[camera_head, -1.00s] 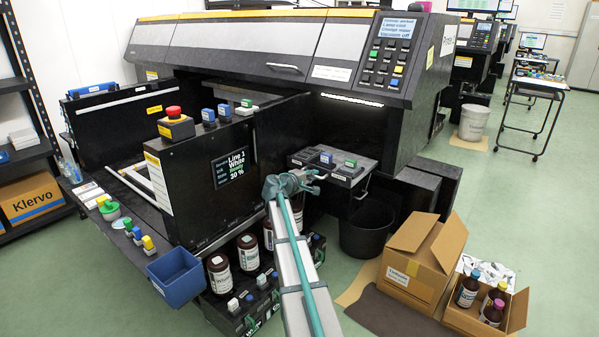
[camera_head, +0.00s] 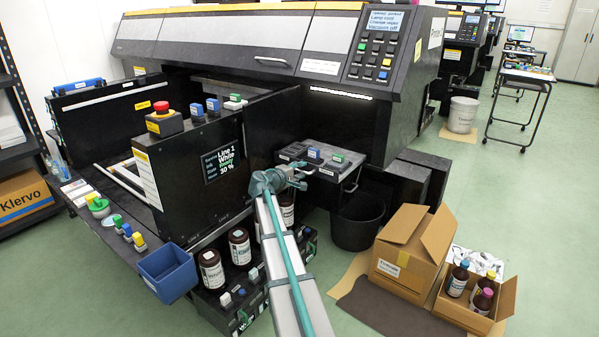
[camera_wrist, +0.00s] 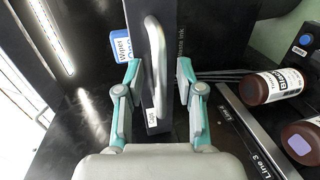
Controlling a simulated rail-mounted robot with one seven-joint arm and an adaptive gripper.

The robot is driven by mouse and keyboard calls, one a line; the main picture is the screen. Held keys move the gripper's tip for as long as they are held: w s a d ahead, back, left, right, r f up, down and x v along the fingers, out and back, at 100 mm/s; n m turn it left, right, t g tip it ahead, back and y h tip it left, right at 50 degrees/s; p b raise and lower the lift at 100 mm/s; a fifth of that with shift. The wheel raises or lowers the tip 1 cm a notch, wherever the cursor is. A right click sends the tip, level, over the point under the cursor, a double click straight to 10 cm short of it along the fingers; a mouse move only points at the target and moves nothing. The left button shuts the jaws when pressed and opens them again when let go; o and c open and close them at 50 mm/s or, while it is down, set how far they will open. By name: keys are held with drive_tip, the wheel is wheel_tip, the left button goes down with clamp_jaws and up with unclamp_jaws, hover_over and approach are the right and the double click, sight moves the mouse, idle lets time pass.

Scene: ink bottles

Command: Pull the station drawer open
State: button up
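The station drawer (camera_head: 325,165) is a dark shallow drawer under the right end of the big black printer, with small blue and green-topped blocks on it. It stands out from the printer, but how far it is open I cannot tell. My gripper (camera_head: 304,178) is just left of the handle in the head view. In the wrist view, my gripper (camera_wrist: 157,82) is open, its teal-and-grey fingers on either side of the handle (camera_wrist: 156,60), with gaps showing. The black drawer front (camera_wrist: 150,112) lies behind the handle.
Brown ink bottles (camera_head: 211,270) stand low to the left of my arm; one bottle (camera_wrist: 272,86) lies right of the fingers in the wrist view. A black bin (camera_head: 358,222) is below the drawer. Cardboard boxes (camera_head: 408,270) stand on the floor at right.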

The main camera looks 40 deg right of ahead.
drive_tip(key=v, duration=1.2)
drive_tip(key=shift+s, duration=0.1)
